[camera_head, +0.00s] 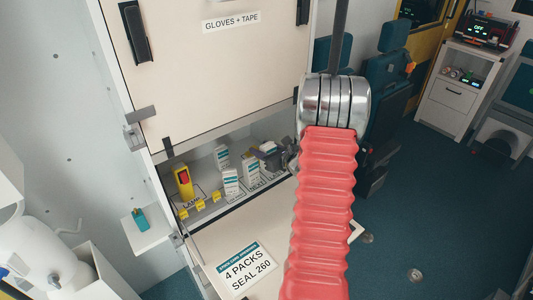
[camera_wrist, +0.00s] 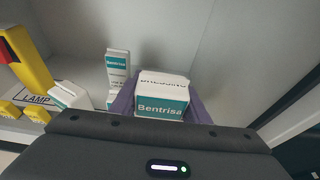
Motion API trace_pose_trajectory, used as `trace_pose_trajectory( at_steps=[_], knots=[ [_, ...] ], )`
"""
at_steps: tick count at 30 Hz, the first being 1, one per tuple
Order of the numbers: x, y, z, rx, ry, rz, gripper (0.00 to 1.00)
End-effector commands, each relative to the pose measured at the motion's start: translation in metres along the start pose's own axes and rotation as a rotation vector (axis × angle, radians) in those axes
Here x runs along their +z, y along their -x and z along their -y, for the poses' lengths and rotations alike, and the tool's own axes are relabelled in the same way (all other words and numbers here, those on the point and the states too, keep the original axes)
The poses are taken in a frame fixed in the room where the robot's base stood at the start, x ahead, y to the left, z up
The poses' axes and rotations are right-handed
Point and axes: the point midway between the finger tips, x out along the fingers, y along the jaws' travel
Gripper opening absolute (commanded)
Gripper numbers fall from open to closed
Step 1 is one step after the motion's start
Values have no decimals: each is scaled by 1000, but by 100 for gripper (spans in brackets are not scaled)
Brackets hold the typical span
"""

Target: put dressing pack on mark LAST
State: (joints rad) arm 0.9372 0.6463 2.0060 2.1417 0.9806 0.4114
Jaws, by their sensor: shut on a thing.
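My gripper (camera_wrist: 162,95) has purple fingers on either side of a white and teal dressing pack (camera_wrist: 160,100) and is shut on it. The pack's teal face reads Bentrisa; its lower part is hidden by the gripper body. In the head view my gripper (camera_head: 271,156) is inside the cabinet, at the right end of the shelf row. Mark LAST seems to be the partly covered lettering on the shelf below it, too small to read surely. Whether the pack touches the shelf I cannot tell.
Several other packs stand left of my gripper, one (camera_head: 231,182) near the front and one (camera_head: 221,157) behind. A yellow lamp (camera_head: 184,182) stands at the far left with yellow clips in front. The lowered flap (camera_head: 215,240) carries a 4 PACKS SEAL 260 label. The cabinet wall is close on the right.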

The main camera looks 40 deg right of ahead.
Motion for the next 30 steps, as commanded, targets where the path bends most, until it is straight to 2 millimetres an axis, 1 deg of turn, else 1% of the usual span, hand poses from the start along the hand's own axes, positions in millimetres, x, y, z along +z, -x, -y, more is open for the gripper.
trace_pose_trajectory(
  at_steps=[3,11,12,14,18,27,30],
  knots=[
    [3,-12,15,-1,1,0,18],
    [9,-34,42,0,0,-1,18],
    [-1,-35,40,0,-3,-3,18],
    [-9,-37,40,1,-3,-3,18],
    [-19,-41,40,1,0,-1,18],
    [-20,-41,39,1,0,0,18],
    [-24,-42,39,1,-1,-1,18]
  ],
)
